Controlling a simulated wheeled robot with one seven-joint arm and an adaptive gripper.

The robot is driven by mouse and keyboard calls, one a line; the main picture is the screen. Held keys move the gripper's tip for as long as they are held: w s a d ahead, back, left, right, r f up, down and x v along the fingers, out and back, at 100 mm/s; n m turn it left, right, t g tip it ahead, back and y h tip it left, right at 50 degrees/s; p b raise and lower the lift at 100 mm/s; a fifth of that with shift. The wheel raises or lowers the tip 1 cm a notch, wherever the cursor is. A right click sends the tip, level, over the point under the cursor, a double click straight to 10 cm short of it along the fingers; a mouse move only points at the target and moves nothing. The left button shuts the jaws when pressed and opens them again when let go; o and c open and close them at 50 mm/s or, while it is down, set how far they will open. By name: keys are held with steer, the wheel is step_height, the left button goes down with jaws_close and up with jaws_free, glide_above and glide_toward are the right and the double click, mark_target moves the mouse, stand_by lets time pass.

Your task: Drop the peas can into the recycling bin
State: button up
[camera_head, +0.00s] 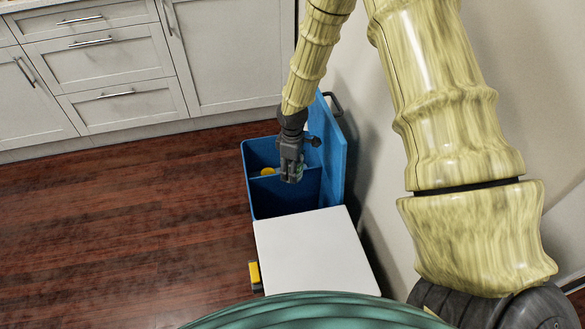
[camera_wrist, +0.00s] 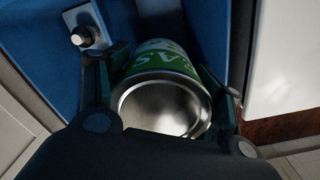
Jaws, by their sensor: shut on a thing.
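The peas can (camera_wrist: 165,105) fills the middle of the wrist view, with a green label with white letters and a bare metal end facing the camera. My gripper (camera_wrist: 168,85) is shut on it, one finger on each side. In the head view my gripper (camera_head: 291,174) hangs pointing down over the open blue recycling bin (camera_head: 247,180). The can is mostly hidden there behind the gripper. The bin has a divider across it, and its blue lid (camera_head: 334,150) stands open on the right. The wrist view shows blue bin walls (camera_wrist: 45,50) around the can.
A small yellow thing (camera_head: 268,171) lies in the bin's far compartment. A white-topped box (camera_head: 312,250) stands in front of the bin, with a yellow part (camera_head: 254,274) at its left. White cabinets (camera_head: 110,75) are behind, a wall is at the right. The wooden floor (camera_head: 120,220) at left is clear.

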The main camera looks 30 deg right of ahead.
steer(key=shift+f+b, duration=2.35)
steer(key=shift+f, duration=0.2)
steer(key=o, duration=1.1)
steer(key=shift+r, duration=0.1)
steer(key=shift+r, duration=5.95)
